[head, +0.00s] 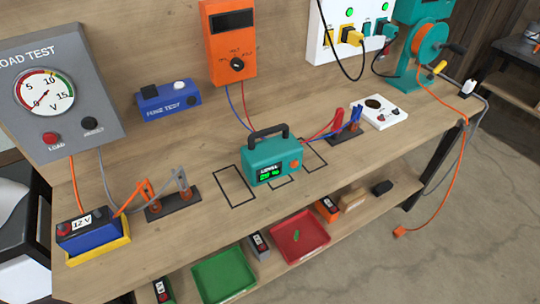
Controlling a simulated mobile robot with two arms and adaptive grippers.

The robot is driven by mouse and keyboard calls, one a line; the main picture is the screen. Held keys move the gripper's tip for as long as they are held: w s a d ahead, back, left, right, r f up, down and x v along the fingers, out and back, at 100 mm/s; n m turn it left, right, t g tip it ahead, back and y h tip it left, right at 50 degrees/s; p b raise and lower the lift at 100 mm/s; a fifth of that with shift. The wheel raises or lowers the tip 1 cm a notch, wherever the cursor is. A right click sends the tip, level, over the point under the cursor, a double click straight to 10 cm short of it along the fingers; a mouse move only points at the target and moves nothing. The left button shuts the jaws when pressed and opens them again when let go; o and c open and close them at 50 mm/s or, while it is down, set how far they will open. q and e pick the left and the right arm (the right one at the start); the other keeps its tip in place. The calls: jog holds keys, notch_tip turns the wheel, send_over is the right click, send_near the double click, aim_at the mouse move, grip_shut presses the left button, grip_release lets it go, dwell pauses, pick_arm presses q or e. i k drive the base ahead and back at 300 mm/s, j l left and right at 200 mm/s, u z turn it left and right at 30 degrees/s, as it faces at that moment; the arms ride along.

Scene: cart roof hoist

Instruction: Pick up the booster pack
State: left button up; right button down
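The booster pack (272,160) is a teal box with a black carry handle (268,134) on top. It stands upright on the wooden workbench, in the middle of the head view. Its front has a lit green display and an orange knob. It covers part of the black outlines drawn on the bench. Red and blue leads run from near its right side to red and blue clamps (346,120) on a dark stand. Neither of my grippers is in view.
A grey load tester (60,90) and a blue 12 V battery (88,229) stand at the left. An orange multimeter (229,45) is behind the pack. A cable reel (424,45) stands at the back right. Green and red trays (224,277) (299,238) lie on the lower shelf.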

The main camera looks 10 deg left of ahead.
aim_at(267, 160)
jog(key=k+j+z, duration=0.25)
jog(key=z, duration=0.2)
jog(key=k+j+z, duration=0.15)
jog(key=k+z, duration=0.3)
jog(key=i, duration=0.05)
